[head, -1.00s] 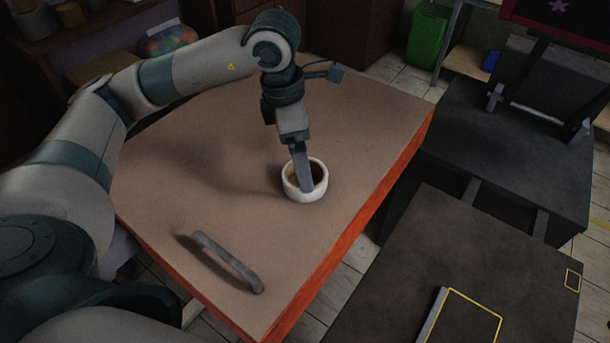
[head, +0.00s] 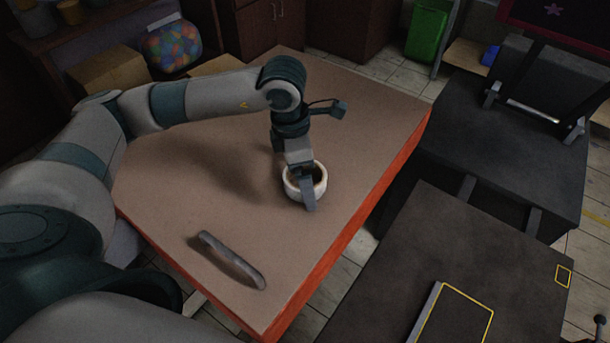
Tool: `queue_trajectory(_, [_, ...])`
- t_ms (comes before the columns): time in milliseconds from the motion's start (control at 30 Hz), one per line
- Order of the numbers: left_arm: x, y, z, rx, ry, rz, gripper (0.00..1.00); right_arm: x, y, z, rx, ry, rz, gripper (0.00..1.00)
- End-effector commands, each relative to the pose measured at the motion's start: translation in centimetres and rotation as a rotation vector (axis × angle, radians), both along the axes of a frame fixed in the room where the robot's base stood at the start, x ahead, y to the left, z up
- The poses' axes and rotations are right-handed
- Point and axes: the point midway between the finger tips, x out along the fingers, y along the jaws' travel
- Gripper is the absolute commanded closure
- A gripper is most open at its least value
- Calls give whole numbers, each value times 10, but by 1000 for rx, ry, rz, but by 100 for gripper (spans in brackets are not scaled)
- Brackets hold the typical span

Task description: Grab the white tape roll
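The white tape roll (head: 291,187) lies flat on the brown table (head: 375,120), near its right edge. My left gripper (head: 309,202) points down at the roll from behind. One finger shows, passing in front of the roll's near wall with its tip low by the table. The other finger is hidden, so I cannot tell whether the roll's wall is gripped. My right gripper is not in view.
A grey curved handle-like bar (head: 231,260) lies at the table's near left. A black machine (head: 440,250) stands beyond the table's orange right edge. A jar of coloured balls (head: 172,45) is at the back left. The table's right rear is clear.

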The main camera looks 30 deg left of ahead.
Motion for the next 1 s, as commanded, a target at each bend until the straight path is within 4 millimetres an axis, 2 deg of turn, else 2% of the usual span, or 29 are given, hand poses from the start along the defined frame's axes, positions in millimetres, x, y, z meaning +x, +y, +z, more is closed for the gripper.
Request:
queue_trajectory(333, [0, 0, 0, -1, -1, 0, 6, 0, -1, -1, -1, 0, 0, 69])
queue_trajectory(367, [0, 0, 0, -1, -1, 0, 9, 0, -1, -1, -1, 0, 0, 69])
queue_trajectory(533, [0, 0, 0, -1, -1, 0, 49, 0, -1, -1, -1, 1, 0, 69])
queue_trajectory(567, [0, 0, 0, -1, -1, 0, 52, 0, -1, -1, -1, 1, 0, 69])
queue_trajectory(1000, [2, 0, 5, -1, -5, 0, 52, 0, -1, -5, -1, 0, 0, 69])
